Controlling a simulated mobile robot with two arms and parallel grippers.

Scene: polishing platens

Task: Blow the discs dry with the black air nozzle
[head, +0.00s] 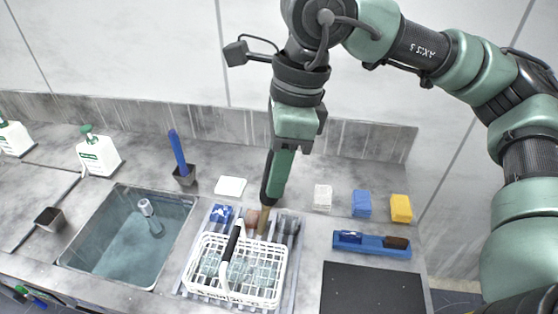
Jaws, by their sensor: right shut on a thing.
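A white wire basket (281,277) stands on the ribbed drainer right of the sink. Pale, glassy discs (245,272) lie in it, partly hidden by its bars. A slim black piece (233,242) with a white lower part leans across the basket's left side; it may be the air nozzle, but I cannot tell. My right gripper (266,200) points down just behind the basket, shut on a tan, handle-like thing (264,221). The fingers hide its upper part. My left gripper is not in view.
A sink (75,262) with a grey-headed piece (149,210) in it lies left. A blue brush (179,152) stands behind. White, blue and yellow blocks (401,208) line the back right, above a blue tray (372,251) and a dark mat (372,290).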

